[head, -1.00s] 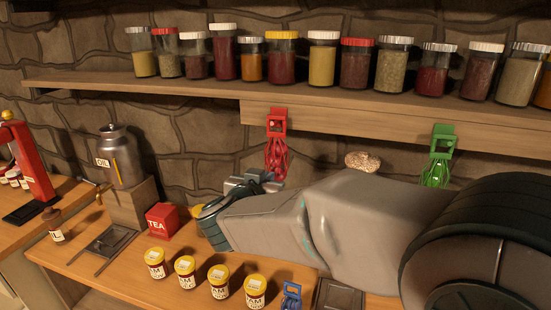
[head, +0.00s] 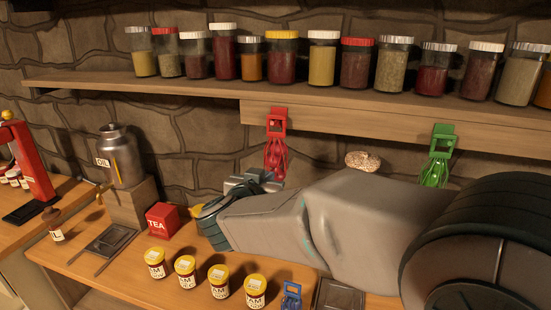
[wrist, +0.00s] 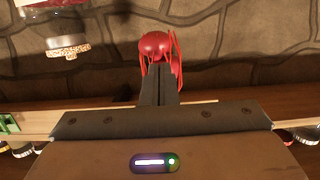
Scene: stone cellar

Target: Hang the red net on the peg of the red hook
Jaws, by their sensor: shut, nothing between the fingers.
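The red hook (head: 276,121) is fixed to the front of the wooden board under the shelf. The red net (head: 275,158) hangs directly below it, seemingly from its peg; the exact contact is too small to tell. My gripper (head: 268,182) is at the net's lower left in the head view, partly hidden by my own arm. In the wrist view, which looks upside down, my gripper's fingers (wrist: 158,84) are shut together with nothing between them. The red net (wrist: 153,44), with a round red item in it, lies just beyond the fingertips; touching or apart cannot be told.
A green hook (head: 442,138) with a green net (head: 434,173) hangs to the right. Spice jars line the shelf (head: 180,87). On the counter are a red tea box (head: 162,220), several yellow-lidded jars (head: 185,271) and a blue item (head: 291,296). Stone wall stands close behind.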

